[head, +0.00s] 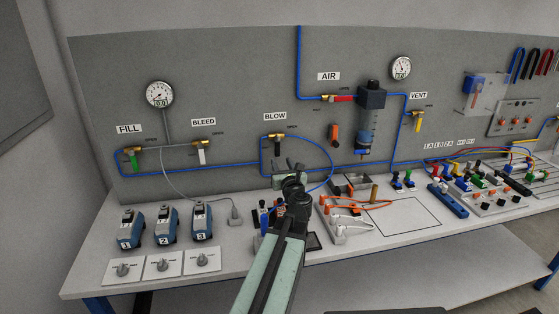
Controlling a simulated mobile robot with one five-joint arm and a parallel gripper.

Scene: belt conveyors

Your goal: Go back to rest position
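My arm reaches forward from the bottom of the head view over the white bench. My gripper (290,183) is at its far end, in front of the grey panel and just below the black-handled BLOW valve (277,146). The gripper is small and dark, seen from behind. Its fingers are hard to make out, so I cannot tell whether it is open or shut or holds anything. The arm hides part of the bench and some small parts behind it.
Blue numbered units (166,225) and knob plates (163,265) stand at left. Orange-handled tools (350,203) lie close right of my arm. The panel (220,70) carries blue tubing, gauges and a filter (369,120). An outlined bench area (397,219) is clear.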

